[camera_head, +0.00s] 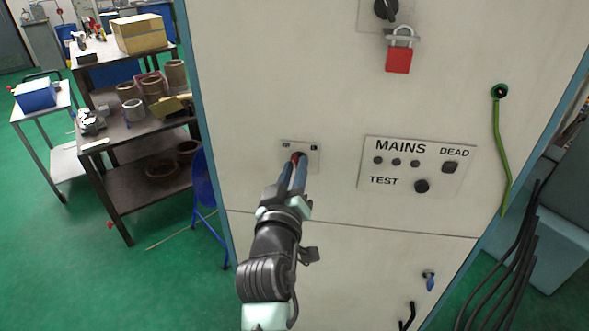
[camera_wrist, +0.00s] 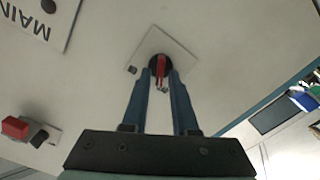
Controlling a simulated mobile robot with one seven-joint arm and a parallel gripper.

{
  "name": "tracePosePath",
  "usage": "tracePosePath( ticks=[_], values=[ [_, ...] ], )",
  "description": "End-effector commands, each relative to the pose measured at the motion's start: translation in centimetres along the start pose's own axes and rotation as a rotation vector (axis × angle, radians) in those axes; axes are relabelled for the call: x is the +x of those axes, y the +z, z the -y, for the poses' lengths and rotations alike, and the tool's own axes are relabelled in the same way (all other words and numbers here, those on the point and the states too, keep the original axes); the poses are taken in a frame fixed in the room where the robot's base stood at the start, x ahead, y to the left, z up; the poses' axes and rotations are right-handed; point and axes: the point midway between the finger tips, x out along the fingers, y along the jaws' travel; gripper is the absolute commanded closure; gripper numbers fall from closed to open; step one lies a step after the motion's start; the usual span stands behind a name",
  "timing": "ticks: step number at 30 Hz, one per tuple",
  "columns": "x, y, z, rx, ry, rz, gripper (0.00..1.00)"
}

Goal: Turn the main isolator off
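A small pale plate (camera_head: 313,153) with dark marks at its upper corners is on the cabinet front, left of the MAINS panel. A red rotary handle (camera_head: 295,159) on a round black base stands out from it and looks like the isolator. In the wrist view the red handle (camera_wrist: 161,67) points roughly along the fingers, and the plate (camera_wrist: 184,49) shows around it. My gripper (camera_head: 298,163) reaches up to the plate, its two blue fingers on either side of the handle.
The MAINS panel (camera_head: 417,166) with lamps and a TEST button is to the right. A red padlock (camera_head: 398,59) hangs below a black knob (camera_head: 386,8) above. A green cable (camera_head: 499,140) hangs at right. A shelf bench (camera_head: 125,137) and blue chair (camera_head: 203,180) are left.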

Motion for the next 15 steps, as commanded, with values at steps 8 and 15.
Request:
tracePosePath(
  ticks=[8, 15],
  values=[
    [0.00, 0.00, 0.00, 0.002, 0.000, 0.000, 0.59],
    [-0.89, 0.15, 0.09, 0.002, 0.000, 0.000, 0.59]
  ],
)
